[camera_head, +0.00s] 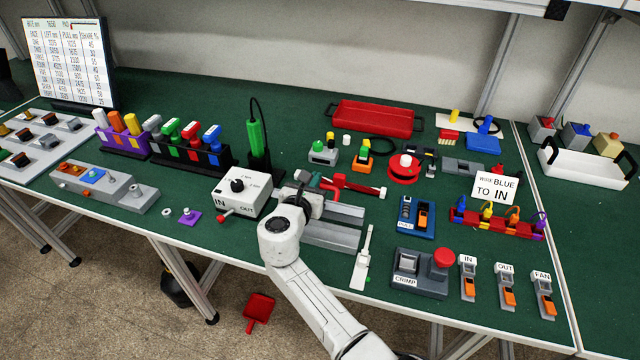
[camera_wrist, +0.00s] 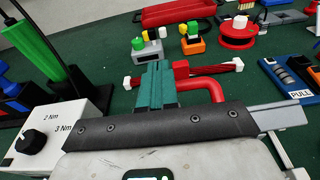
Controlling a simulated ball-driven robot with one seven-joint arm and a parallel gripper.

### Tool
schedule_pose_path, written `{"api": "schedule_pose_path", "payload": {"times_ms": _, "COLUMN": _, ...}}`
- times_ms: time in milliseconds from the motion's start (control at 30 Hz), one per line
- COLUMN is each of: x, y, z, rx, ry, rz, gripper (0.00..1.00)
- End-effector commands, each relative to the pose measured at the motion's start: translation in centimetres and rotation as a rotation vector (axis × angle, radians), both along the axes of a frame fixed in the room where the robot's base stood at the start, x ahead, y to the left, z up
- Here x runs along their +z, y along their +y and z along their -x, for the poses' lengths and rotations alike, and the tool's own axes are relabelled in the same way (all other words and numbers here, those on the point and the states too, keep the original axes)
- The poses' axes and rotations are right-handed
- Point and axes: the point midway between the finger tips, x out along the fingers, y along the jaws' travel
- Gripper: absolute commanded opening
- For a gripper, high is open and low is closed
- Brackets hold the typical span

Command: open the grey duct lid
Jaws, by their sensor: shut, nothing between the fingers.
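A long grey duct (camera_head: 332,237) lies on the green bench just right of my wrist in the head view. A second grey strip (camera_head: 346,214) runs parallel behind it; I cannot tell for sure which is the lid. My wrist hides their left ends. In the wrist view a grey piece (camera_wrist: 280,116) shows right of my gripper's dark body. My gripper (camera_wrist: 156,72) has teal fingers, shut and empty, pointing away past the duct. It also shows in the head view (camera_head: 304,177). A red curved piece (camera_wrist: 207,86) stands right of the fingers.
A red bar with white ends (camera_head: 365,188) lies just beyond my fingers. The white IN/OUT box (camera_head: 240,192) stands close on the left, with a green tool (camera_head: 256,137) behind it. A white strip (camera_head: 361,262) lies right of the duct, and the blue unit (camera_head: 405,215) beyond.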

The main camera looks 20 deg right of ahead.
Motion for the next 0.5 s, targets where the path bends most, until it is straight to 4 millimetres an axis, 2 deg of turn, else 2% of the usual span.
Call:
{"api": "schedule_pose_path", "payload": {"times_ms": 200, "x": -0.3, "y": -0.5, "z": -1.4, "rx": 0.000, "ry": -0.001, "rz": 0.002, "gripper": 0.00}}
{"api": "schedule_pose_path", "payload": {"times_ms": 500, "x": -0.8, "y": -0.8, "z": -2.0, "rx": 0.002, "ry": 0.010, "rz": -0.009, "gripper": 0.00}}
